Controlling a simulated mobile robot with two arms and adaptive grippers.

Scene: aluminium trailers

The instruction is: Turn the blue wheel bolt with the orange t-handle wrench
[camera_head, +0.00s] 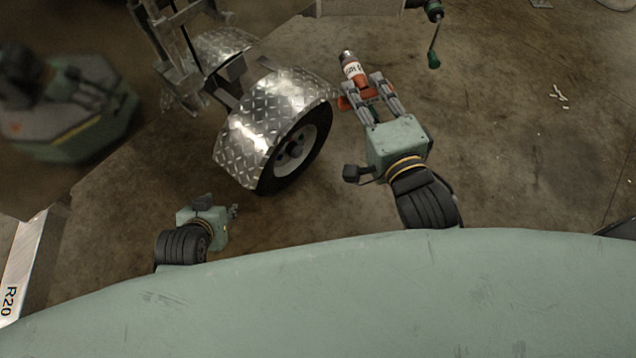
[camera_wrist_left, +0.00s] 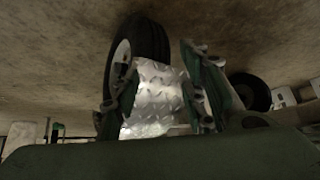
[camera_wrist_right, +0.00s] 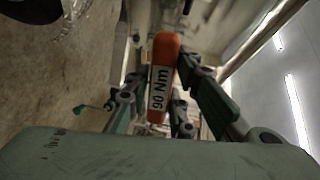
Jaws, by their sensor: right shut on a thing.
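The orange t-handle wrench shows in the head view (camera_head: 353,69) with a white label and a metal end pointing away from me. My right gripper (camera_head: 368,90) is shut on it. In the right wrist view the wrench's orange handle (camera_wrist_right: 160,85), marked 90 Nm, stands between the fingers. The trailer wheel (camera_head: 297,150) is left of the right gripper, under a diamond-plate fender (camera_head: 262,120). The wrench is apart from the wheel. I cannot make out the blue bolt on the hub. My left gripper (camera_head: 234,211) is low, below the wheel, open and empty in its wrist view (camera_wrist_left: 158,75).
A green-handled crank (camera_head: 434,45) hangs at the top, right of the wrench. Small pale scraps (camera_head: 559,96) lie on the concrete floor. A metal bar marked R20 (camera_head: 20,265) is at the left edge. The floor right of my right gripper is mostly free.

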